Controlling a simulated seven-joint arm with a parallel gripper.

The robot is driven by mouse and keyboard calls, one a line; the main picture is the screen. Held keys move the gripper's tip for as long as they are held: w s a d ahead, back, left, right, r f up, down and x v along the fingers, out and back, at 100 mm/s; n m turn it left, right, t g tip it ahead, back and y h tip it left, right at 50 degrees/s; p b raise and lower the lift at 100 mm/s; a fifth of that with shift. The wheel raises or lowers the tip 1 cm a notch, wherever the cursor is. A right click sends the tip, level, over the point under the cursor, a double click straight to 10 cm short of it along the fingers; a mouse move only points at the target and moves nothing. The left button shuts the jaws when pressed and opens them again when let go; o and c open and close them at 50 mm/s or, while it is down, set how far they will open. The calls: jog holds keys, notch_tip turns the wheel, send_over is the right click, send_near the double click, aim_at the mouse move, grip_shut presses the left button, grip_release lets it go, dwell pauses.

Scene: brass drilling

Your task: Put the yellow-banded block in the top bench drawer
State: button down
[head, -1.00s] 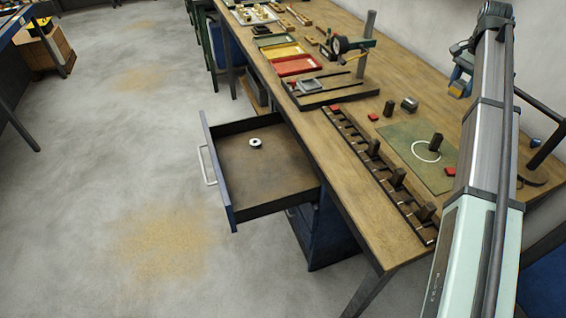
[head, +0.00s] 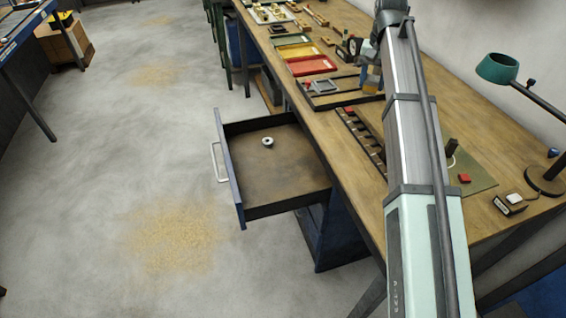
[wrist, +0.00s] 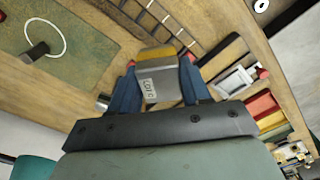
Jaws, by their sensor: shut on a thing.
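The yellow-banded block (wrist: 158,85) is grey with a yellow end and a pale label. My gripper (wrist: 160,70) is shut on it, with a blue finger on each side, in the wrist view. In the head view my gripper (head: 371,78) and the block are small and partly hidden by my arm, over the bench by the wooden stand. The top bench drawer (head: 232,172) is pulled open at the bench's left side, below and left of my gripper. A small white ring (head: 267,142) lies inside it. Most of the drawer floor is bare.
The bench (head: 355,205) carries a slotted dark rack (head: 362,140), red (head: 311,65) and yellow (head: 298,50) trays, and a green mat (head: 480,180) with a dark peg and red piece. A green lamp (head: 497,68) stands at right. Floor beside the drawer is clear.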

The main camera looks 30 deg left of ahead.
jog(key=s+a+n, duration=0.8)
jog(key=s+a, duration=0.9)
jog(key=a, duration=0.2)
jog(key=shift+s+f, duration=0.1)
jog(key=shift+f, duration=18.1)
jog(key=shift+f, duration=0.2)
jog(key=c, duration=0.5)
grip_release()
jog(key=shift+r, duration=0.15)
notch_tip(320, 180, up, 12)
jog(key=shift+s+d, duration=0.3)
